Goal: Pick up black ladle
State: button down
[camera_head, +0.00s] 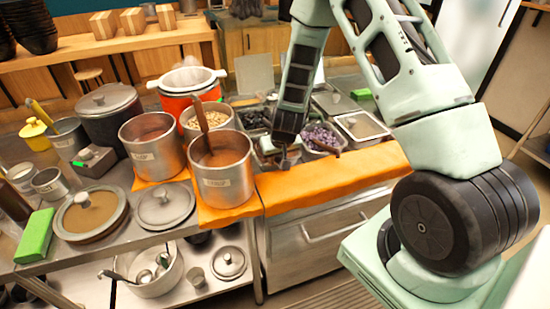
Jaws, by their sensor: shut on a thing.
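My gripper (283,157) points down over the row of topping containers, between the black-bean container and the purple-bean container (319,138). Its fingertips are small in view and look shut on a thin dark piece, which seems to be part of the black ladle. The ladle's bowl and most of its handle cannot be made out behind the gripper and among the containers. A different ladle with a brown handle (202,118) leans in the front steel pot (222,182).
An orange cloth (340,175) covers the counter's front edge. Steel pots, a red cooker (180,103), lids (165,207) and a green box (37,236) crowd the left. The lower shelf holds a bowl of ladles (150,284).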

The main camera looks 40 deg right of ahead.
notch_tip(320, 180, up, 9)
jog(key=shift+r, duration=0.15)
dwell(0.4)
dwell(0.6)
